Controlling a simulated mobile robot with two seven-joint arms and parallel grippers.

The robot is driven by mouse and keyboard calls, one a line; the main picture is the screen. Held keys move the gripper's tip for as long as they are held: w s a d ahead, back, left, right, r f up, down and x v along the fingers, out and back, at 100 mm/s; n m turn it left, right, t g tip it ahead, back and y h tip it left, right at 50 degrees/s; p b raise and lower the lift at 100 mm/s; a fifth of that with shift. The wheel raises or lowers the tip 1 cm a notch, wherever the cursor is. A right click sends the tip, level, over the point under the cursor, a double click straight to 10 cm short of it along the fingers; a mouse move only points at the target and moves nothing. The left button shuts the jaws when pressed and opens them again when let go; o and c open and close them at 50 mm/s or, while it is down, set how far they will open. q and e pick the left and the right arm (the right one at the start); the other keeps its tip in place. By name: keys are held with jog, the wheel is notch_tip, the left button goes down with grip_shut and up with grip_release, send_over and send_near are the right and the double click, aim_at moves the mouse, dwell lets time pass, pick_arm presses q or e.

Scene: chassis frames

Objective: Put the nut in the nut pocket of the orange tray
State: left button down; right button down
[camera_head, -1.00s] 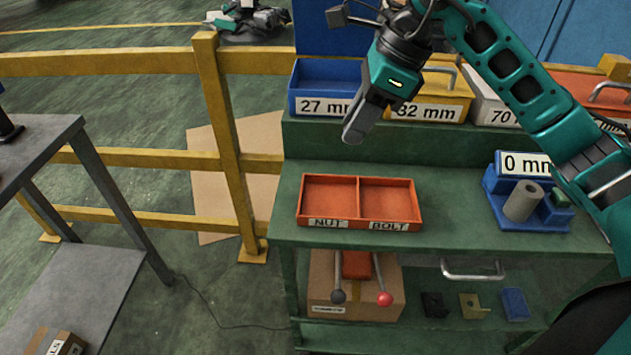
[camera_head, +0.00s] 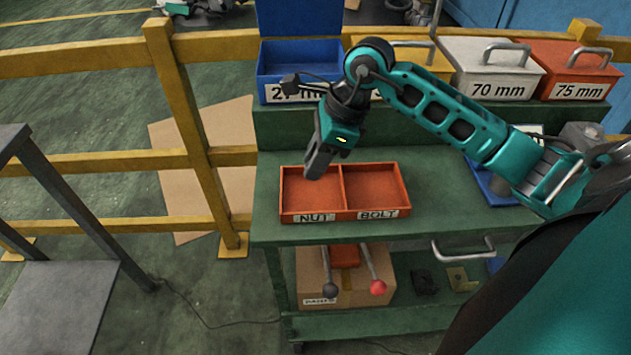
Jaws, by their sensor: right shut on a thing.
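The orange tray (camera_head: 344,215) lies on the green bench top, with a left pocket labelled NUT (camera_head: 312,195) and a right pocket labelled BOLT (camera_head: 375,185). Both pockets look empty where they show. My right gripper (camera_head: 316,172) points down over the back of the nut pocket, its fingertips seen against the pocket's rear part. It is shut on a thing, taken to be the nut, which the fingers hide. I cannot tell the exact height of the fingertips above the pocket floor. My left gripper is out of view.
Behind the tray stand a blue bin (camera_head: 293,92) with its lid up, a white 70 mm bin (camera_head: 497,88) and an orange 75 mm bin (camera_head: 572,93). My right arm covers part of the bench's right side. A cardboard box (camera_head: 340,287) is on the shelf below.

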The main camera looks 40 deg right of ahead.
aim_at(308, 195)
notch_tip(308, 195, down, 6)
jog(key=shift+r, duration=0.15)
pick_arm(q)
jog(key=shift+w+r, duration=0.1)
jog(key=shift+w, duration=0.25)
pick_arm(e)
jog(key=shift+f, duration=0.2)
jog(key=c, duration=1.3)
grip_release()
jog(key=shift+f+b, duration=0.1)
jog(key=shift+b, duration=0.25)
jog(key=shift+c, duration=0.2)
jog(key=o, duration=0.5)
jog(key=shift+c, duration=0.2)
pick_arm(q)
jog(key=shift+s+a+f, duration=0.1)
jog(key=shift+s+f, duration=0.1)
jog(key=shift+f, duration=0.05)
